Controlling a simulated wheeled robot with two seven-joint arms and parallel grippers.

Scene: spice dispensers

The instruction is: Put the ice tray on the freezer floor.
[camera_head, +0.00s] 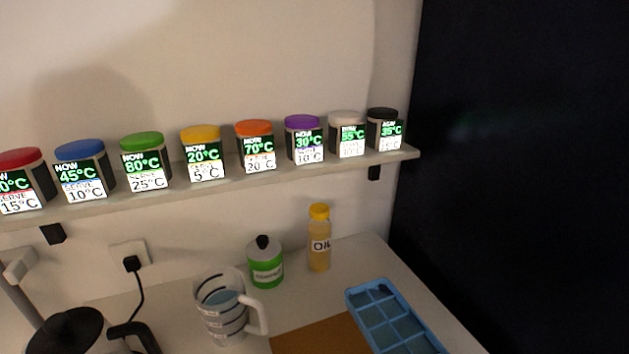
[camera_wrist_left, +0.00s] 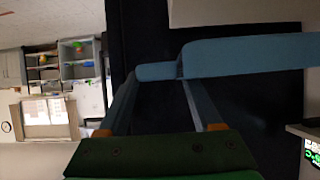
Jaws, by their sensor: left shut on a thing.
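The ice tray (camera_head: 362,309) is light blue with several square cells. In the head view it is at the lower right, over the counter's right edge, its near end cut off by the frame. I cannot tell from the head view whether it touches the counter. In the left wrist view my left gripper (camera_wrist_left: 160,74) is shut on the blue tray (camera_wrist_left: 250,53), which lies across its fingertips. Neither gripper shows in the head view. The freezer floor is not visible.
A large dark surface (camera_head: 510,150) stands right of the counter. A brown board (camera_head: 315,335) lies left of the tray. Several spice dispensers line a wall shelf (camera_head: 225,178).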

